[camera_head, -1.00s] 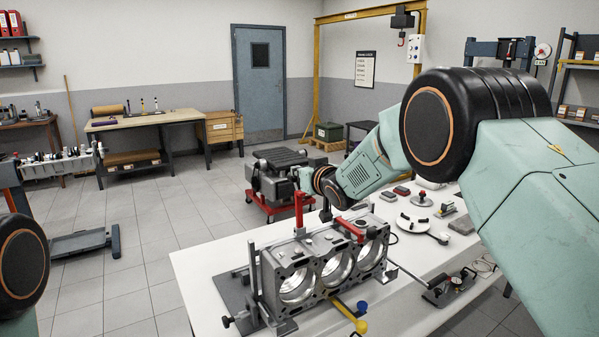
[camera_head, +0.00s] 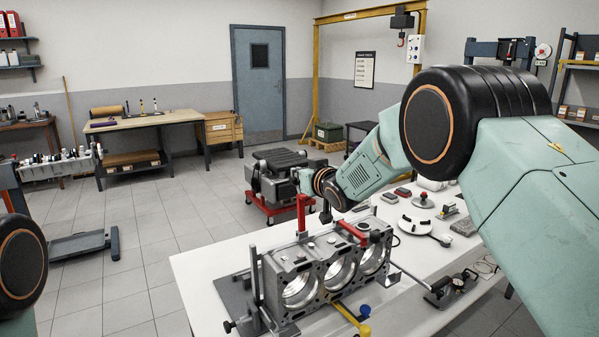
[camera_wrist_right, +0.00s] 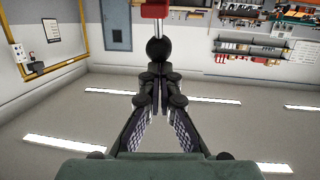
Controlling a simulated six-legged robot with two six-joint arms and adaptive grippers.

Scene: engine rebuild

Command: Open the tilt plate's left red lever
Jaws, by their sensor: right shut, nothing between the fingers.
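The engine block (camera_head: 322,278) with its large bores is held in the tilt plate fixture (camera_head: 256,283) on the white bench. The left red lever (camera_head: 301,213) stands upright at the block's back edge. A second red lever (camera_head: 352,231) lies slanted across the block's top to its right. My right gripper (camera_head: 326,214) is shut and empty, just right of the upright lever. In the right wrist view the shut fingers (camera_wrist_right: 159,82) point at a black ball (camera_wrist_right: 160,50) on a metal rod below a red piece (camera_wrist_right: 155,9); contact is unclear. My left gripper is out of view.
A yellow-handled bar (camera_head: 350,319) and a blue knob (camera_head: 365,309) stick out at the block's front. A round white tray (camera_head: 418,226) and small tools lie on the bench at right. The bench (camera_head: 215,252) is clear at its left back.

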